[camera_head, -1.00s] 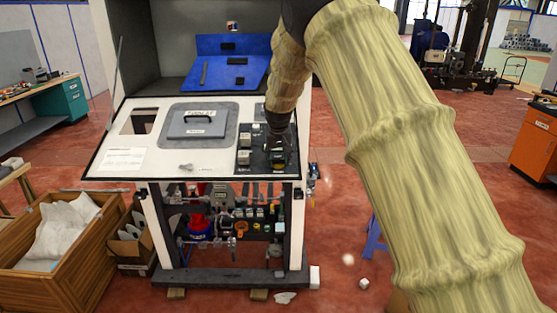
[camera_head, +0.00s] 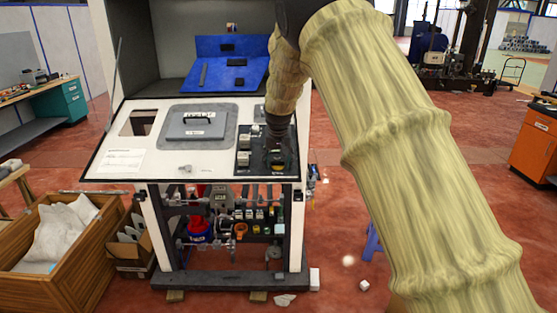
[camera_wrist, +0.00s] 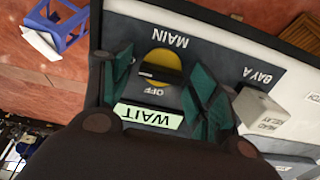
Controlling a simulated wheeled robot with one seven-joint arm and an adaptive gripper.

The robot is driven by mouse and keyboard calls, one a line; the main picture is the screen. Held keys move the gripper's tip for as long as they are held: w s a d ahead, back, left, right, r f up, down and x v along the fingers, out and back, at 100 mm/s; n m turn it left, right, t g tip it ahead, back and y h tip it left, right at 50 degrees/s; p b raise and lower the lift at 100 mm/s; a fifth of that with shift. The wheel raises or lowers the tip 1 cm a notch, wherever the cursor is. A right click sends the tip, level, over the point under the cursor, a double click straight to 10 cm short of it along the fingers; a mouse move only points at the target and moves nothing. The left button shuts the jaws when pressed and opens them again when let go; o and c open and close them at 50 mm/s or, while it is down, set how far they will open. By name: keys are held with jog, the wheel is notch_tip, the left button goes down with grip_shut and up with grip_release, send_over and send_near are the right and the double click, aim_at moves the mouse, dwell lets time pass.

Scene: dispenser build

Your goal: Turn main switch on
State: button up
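The main switch (camera_wrist: 160,68) is a round yellow dial with a black bar handle on a dark panel, under the word MAIN in the wrist view. The word OFF (camera_wrist: 153,91) is printed beside it. A pale green WAIT plate (camera_wrist: 148,116) lies close to the dial. My gripper (camera_wrist: 163,76) has its teal fingers apart, one on each side of the dial. Nothing is held, and I cannot tell whether a finger touches the handle. In the head view, my gripper (camera_head: 279,156) is low over the panel's right part and largely hides the switch.
A grey block labelled HEAD RELAY (camera_wrist: 262,113) stands beside the right finger under BAY A. The white console top (camera_head: 215,165) carries a grey hatch (camera_head: 199,125). A wooden crate (camera_head: 60,250) stands at the left. A blue stool (camera_wrist: 62,25) is beyond the panel edge.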

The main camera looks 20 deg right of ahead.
jog(key=shift+r, duration=0.15)
jog(key=v, duration=1.2)
